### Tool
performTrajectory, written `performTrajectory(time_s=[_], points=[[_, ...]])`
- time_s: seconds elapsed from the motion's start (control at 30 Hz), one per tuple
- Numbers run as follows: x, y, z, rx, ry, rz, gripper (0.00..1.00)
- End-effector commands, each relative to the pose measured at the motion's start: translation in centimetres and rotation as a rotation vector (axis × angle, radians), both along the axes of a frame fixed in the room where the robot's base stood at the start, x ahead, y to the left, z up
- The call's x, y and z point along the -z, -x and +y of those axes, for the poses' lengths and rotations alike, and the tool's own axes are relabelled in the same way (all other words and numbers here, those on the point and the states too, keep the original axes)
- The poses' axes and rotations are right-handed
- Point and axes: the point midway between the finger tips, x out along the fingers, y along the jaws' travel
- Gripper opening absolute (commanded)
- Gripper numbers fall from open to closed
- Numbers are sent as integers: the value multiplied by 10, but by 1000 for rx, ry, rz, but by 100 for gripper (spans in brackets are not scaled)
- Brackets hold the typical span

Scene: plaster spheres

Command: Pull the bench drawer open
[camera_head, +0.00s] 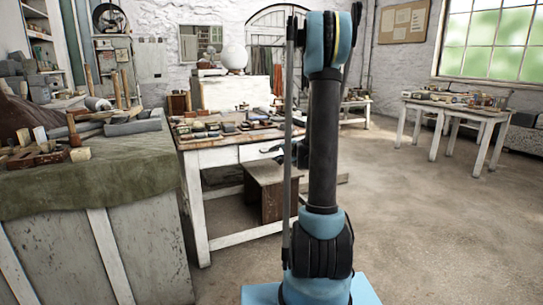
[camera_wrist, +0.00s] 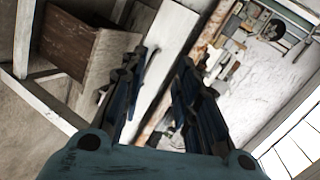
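The white bench (camera_head: 225,157) stands in the middle of the head view, with tools and boxes on its top. Its drawer front (camera_head: 258,151) is under the top at the right end, partly hidden by my arm; I cannot tell whether it is fully shut. In the wrist view, my gripper (camera_wrist: 162,58) has its two dark fingers apart, with a pale bench surface (camera_wrist: 160,38) beyond them. Nothing shows held between them. In the head view my arm mostly hides the gripper.
A brown wooden stool or box (camera_head: 270,188) stands below the bench, and it shows in the wrist view (camera_wrist: 75,42). A cloth-covered bench (camera_head: 95,180) with tools is at the left. A white table (camera_head: 455,112) stands at the back right. The right floor is clear.

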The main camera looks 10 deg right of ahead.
Motion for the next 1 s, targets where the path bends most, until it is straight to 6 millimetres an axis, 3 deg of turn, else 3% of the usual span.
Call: performTrajectory(time_s=[0.2,0.5,0.77,1.0], points=[[22,-43,-30,101,-132,-49,29],[40,-67,-52,174,-231,-84,29],[46,-86,-48,178,-240,-85,29],[54,-125,-35,177,-239,-86,29]])
